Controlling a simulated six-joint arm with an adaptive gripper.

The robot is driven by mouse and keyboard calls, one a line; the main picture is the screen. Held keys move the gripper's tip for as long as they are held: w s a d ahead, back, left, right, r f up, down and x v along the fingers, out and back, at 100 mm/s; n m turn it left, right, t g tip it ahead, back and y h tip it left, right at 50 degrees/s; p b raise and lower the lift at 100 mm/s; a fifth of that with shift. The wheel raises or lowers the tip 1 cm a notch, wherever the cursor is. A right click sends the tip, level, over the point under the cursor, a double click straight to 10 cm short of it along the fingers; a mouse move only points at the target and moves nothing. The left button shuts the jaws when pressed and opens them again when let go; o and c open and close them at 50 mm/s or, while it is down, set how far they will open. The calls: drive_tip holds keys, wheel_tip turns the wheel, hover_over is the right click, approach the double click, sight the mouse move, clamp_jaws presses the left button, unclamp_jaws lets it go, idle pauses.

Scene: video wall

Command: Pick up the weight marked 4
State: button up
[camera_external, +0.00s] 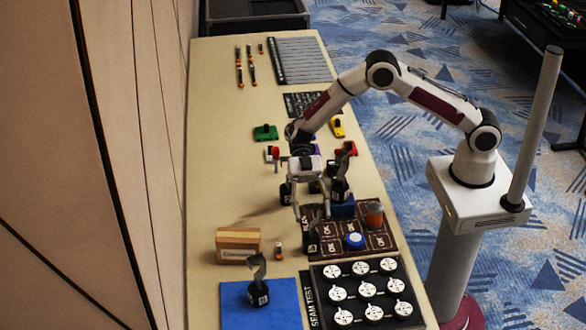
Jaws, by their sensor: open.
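My gripper (311,212) points down over the middle of the table, its two fingers apart with nothing visibly held. Several small black weights with pale marks are in view. One weight (258,293) with a grey upright tab is on the blue mat (232,308) at the front left. Another weight (340,190) sits on a blue block (343,208), just right of my gripper. A dark weight (286,193) is just left of my fingers. A dark piece (312,243) is below my fingertips at the dark board's left edge. The numbers are too small to read, so I cannot tell which is marked 4.
A dark board (378,245) bears an orange cylinder (374,214) and a blue round piece (354,240). A black tray (325,312) of white discs is in front. The table's left strip is clear.

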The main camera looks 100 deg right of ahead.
idle(0.4)
clamp_jaws()
drive_tip(key=shift+r, duration=0.1)
drive_tip(key=shift+r, duration=0.1)
drive_tip(key=shift+r, duration=4.9)
